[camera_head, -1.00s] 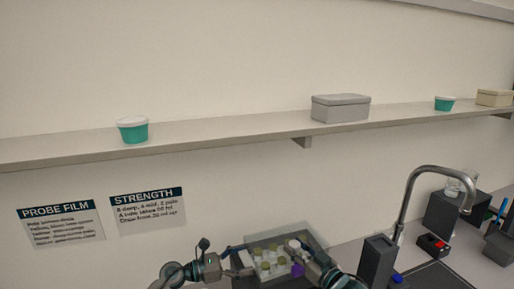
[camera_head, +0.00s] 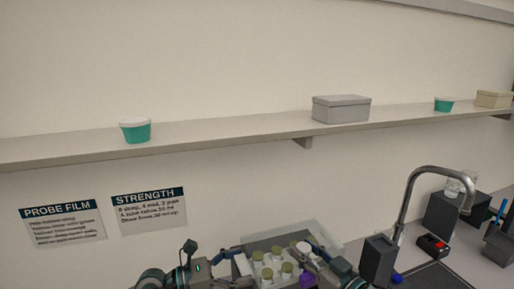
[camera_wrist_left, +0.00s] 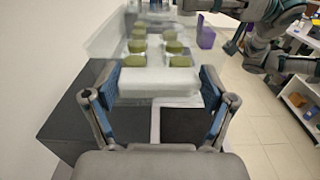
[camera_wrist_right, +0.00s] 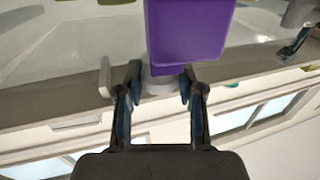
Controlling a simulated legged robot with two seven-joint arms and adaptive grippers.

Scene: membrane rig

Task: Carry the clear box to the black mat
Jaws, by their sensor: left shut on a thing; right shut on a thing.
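The clear box (camera_head: 318,236) is at the bottom middle of the head view, cut off by the lower edge. It holds several green-capped vials (camera_head: 267,272) and a purple item (camera_head: 308,280). In the left wrist view the vials (camera_wrist_left: 175,47) and the purple item (camera_wrist_left: 206,36) show beyond the white handle (camera_wrist_left: 158,82). My left gripper (camera_wrist_left: 158,88) is shut on that handle. My right gripper (camera_wrist_right: 160,82) is shut on a pale handle at the box's other side, beside the purple part. A dark flat surface (camera_wrist_left: 185,124) lies below the box; I cannot tell if it is the mat.
A faucet (camera_head: 408,205) and a dark block (camera_head: 377,262) stand right of the box. A dark recessed area (camera_head: 440,276) lies below the faucet. The wall shelf (camera_head: 230,133) carries tubs and boxes. Tiled floor (camera_wrist_left: 265,130) shows beside the bench.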

